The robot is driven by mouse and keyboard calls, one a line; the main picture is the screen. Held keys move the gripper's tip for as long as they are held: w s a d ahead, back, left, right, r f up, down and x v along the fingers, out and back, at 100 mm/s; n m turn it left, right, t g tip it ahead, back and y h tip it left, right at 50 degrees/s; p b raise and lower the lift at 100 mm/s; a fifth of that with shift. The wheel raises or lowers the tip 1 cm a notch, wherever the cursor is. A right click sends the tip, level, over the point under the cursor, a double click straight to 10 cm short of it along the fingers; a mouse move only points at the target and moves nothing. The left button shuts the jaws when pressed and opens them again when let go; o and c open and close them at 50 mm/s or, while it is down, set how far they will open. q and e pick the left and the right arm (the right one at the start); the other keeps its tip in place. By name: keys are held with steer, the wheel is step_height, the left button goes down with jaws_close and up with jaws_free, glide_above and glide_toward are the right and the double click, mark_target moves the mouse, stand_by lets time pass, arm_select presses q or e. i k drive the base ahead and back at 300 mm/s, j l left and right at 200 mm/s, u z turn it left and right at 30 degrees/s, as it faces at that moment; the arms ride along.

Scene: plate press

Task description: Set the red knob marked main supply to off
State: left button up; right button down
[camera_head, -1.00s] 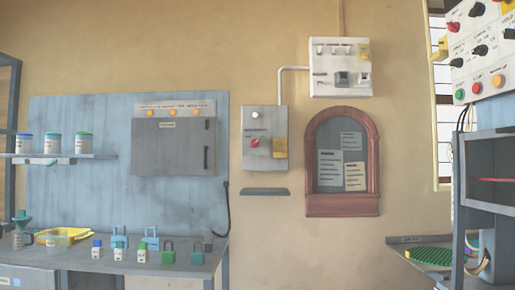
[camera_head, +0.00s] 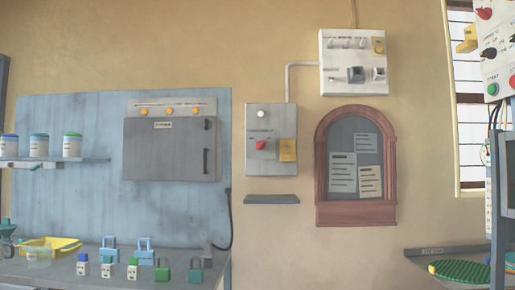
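A red knob (camera_head: 261,145) sits on the front of a grey wall box (camera_head: 257,115). A small label above the knob is too small to read, so I cannot tell whether it says main supply. A white round lamp or button (camera_head: 261,113) is above the knob, and a yellow tag or plate (camera_head: 288,150) is to its right. Another red knob (camera_head: 485,13) shows on the white control panel at the right edge. The exact setting of either knob is too small to tell. Neither of my grippers is in view.
A small dark shelf (camera_head: 271,199) juts out under the grey box. A workbench (camera_head: 40,270) with padlocks (camera_head: 162,270) and a yellow tray (camera_head: 66,245) stands at left. A white switch box (camera_head: 354,62) and an arched notice board (camera_head: 356,165) are on the wall. A side table (camera_head: 415,252) is at right.

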mark_target(260, 145)
steer(key=i+j, duration=0.1)
steer(key=i, duration=0.35)
steer(key=i+j, duration=0.1)
steer(key=i, duration=0.4)
steer(key=z, duration=1.25)
